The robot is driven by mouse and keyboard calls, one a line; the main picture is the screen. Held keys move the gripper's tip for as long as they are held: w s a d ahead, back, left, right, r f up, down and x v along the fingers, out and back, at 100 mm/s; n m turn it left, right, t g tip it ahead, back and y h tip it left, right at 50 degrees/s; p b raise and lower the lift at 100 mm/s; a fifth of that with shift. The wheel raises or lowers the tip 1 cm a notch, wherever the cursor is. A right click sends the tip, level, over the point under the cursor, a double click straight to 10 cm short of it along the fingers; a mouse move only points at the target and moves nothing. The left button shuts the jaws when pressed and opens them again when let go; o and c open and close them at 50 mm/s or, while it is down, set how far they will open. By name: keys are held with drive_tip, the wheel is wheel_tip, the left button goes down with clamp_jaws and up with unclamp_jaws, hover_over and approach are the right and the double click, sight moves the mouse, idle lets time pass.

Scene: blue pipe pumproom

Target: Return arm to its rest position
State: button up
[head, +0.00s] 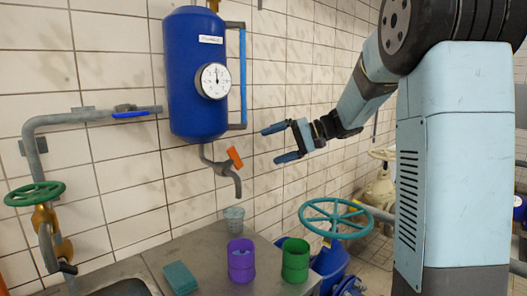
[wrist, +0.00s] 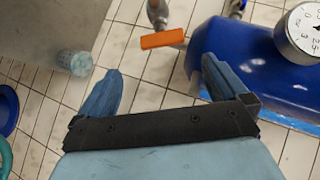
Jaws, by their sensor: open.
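My gripper (head: 272,144) is open and empty in the head view, raised to the right of the blue tank (head: 196,75). Its blue fingers are apart and point left. My light blue arm reaches in from the right side of the picture. In the wrist view my gripper (wrist: 160,85) also shows its two fingers spread, with nothing between them but tiled wall. The tap with the orange handle (wrist: 163,39) shows beyond the fingertips there.
A metal counter (head: 215,265) holds a purple cup (head: 241,262), a green cup (head: 295,262), a teal block (head: 180,277) and a clear tumbler (head: 234,220). The orange tap handle (head: 235,157) hangs below the tank. A teal handwheel (head: 336,217) stands beside my arm.

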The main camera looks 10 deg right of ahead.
drive_tip(key=shift+s+d+r, duration=0.1)
drive_tip(key=shift+d+r, duration=0.05)
drive_tip(key=shift+d, duration=0.35)
drive_tip(key=s+d+f+t+h, duration=0.1)
drive_tip(key=s+h, duration=0.3)
drive_tip(key=s, duration=0.6)
drive_tip(key=s+d+f+t+h, duration=0.1)
drive_tip(key=s+d+f+h, duration=0.2)
drive_tip(key=s, duration=0.7)
drive_tip(key=s+d+f+m+h, duration=0.1)
drive_tip(key=s+d+h, duration=0.3)
drive_tip(key=s, duration=0.7)
drive_tip(key=shift+f+t+h, duration=0.4)
drive_tip(key=shift+f+h, duration=0.4)
drive_tip(key=shift+h, duration=0.4)
drive_tip(key=shift+s, duration=0.1)
